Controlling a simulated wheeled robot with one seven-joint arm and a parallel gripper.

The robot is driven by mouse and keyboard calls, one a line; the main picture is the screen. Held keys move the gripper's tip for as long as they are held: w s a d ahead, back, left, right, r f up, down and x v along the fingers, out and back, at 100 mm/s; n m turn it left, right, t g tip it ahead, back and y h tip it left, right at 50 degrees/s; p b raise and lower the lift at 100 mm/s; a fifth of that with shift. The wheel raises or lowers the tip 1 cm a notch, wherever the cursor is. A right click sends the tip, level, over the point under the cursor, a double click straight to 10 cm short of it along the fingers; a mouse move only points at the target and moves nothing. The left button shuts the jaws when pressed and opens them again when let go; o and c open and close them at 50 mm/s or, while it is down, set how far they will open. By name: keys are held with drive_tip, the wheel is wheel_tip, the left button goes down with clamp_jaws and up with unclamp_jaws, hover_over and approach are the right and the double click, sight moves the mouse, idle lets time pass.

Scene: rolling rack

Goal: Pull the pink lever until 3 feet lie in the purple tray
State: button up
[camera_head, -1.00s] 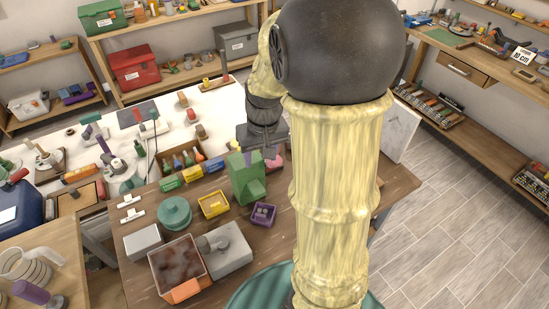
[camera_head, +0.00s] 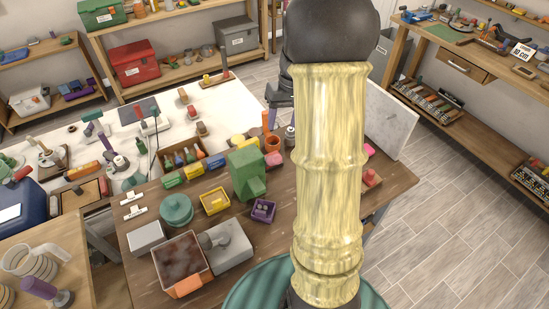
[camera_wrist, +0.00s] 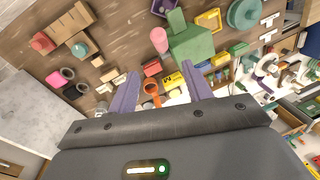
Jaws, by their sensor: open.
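The green dispenser (camera_head: 246,172) stands on the brown workbench; it also shows in the wrist view (camera_wrist: 190,42). The pink lever (camera_head: 273,159) is at its right side and shows as a rounded pink end in the wrist view (camera_wrist: 159,40). The purple tray (camera_head: 263,220) sits in front of the dispenser, with a few small pale pieces in it, too small to count surely. It is partly cut off in the wrist view (camera_wrist: 157,8). My gripper (camera_wrist: 160,68) is open and empty, above the bench and apart from the lever. It is hidden in the head view.
A yellow tray (camera_head: 214,209), a teal round container (camera_head: 176,210) and a grey box with a knob (camera_head: 228,254) stand left of the purple tray. An orange cup (camera_wrist: 152,88) and red block (camera_wrist: 152,68) lie near my fingers. A marble slab (camera_head: 391,120) stands at the right.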

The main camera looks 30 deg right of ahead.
sight(274, 159)
drive_tip(key=f+p, duration=0.1)
drive_tip(key=f, duration=0.4)
drive_tip(key=a+f+p, duration=0.1)
drive_tip(key=f, duration=0.4)
drive_tip(key=a+f+p, duration=0.1)
drive_tip(key=f+p, duration=0.1)
drive_tip(key=f, duration=0.3)
drive_tip(key=shift+w+a+f, duration=0.2)
drive_tip(key=shift+a+f, duration=0.05)
drive_tip(key=shift+c, duration=0.4)
clamp_jaws()
